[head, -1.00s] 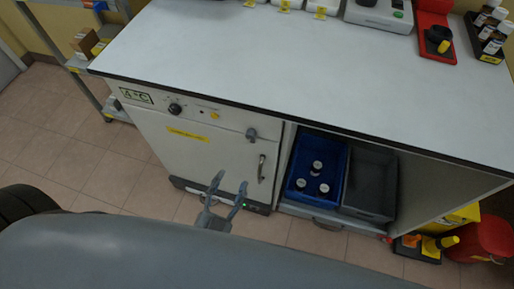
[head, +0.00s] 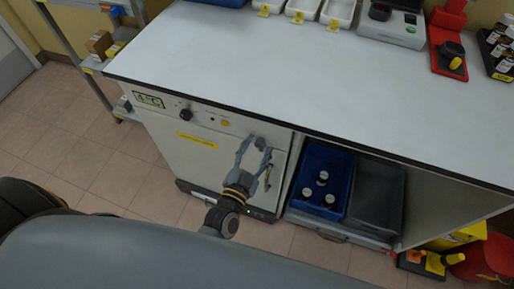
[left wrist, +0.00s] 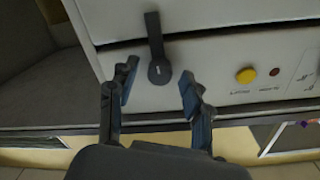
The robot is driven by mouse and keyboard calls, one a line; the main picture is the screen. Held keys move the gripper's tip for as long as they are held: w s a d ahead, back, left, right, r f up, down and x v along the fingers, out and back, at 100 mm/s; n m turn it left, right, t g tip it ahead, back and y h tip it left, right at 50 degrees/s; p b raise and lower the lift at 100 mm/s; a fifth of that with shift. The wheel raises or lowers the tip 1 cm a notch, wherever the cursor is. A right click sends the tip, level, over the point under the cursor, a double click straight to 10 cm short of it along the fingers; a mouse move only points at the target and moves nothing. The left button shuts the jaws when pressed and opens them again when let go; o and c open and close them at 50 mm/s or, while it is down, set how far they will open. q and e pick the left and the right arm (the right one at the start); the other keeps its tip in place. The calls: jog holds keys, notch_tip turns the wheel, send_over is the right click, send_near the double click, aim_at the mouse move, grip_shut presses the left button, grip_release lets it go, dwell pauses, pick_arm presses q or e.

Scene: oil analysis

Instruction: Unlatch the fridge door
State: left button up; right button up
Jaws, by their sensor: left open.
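The white fridge (head: 200,159) stands under the left part of the worktop, its door closed. Its dark latch (head: 260,142) is near the upper right of the front, partly hidden by my gripper in the head view. In the left wrist view the latch (left wrist: 157,50) is a lever on a round pivot, lying across the seam between control panel and door. My left gripper (head: 254,150) is open in front of the latch. In the wrist view its fingers (left wrist: 158,90) are spread on either side of the pivot end, with no contact visible. My right gripper is not in view.
The door handle (head: 268,178) is just below the latch, close to my gripper. A blue crate with bottles (head: 297,183) and a grey crate (head: 376,200) sit in the open bay to the right. The worktop edge (head: 310,132) overhangs above. A yellow button (left wrist: 246,75) is beside the latch.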

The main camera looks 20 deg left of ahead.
pick_arm(q)
grip_shut()
jog(key=shift+n, duration=0.3)
jog(key=shift+p, duration=0.3)
jog(key=n, duration=0.2)
jog(key=shift+r+n+p, duration=0.1)
jog(key=shift+n+p, duration=0.3)
jog(key=n, duration=0.4)
jog(key=shift+n+p, duration=0.3)
jog(key=shift+p, duration=0.1)
jog(key=n, duration=0.5)
jog(key=shift+n, duration=0.3)
jog(key=shift+n+y, duration=0.3)
jog(key=shift+n, duration=2.1)
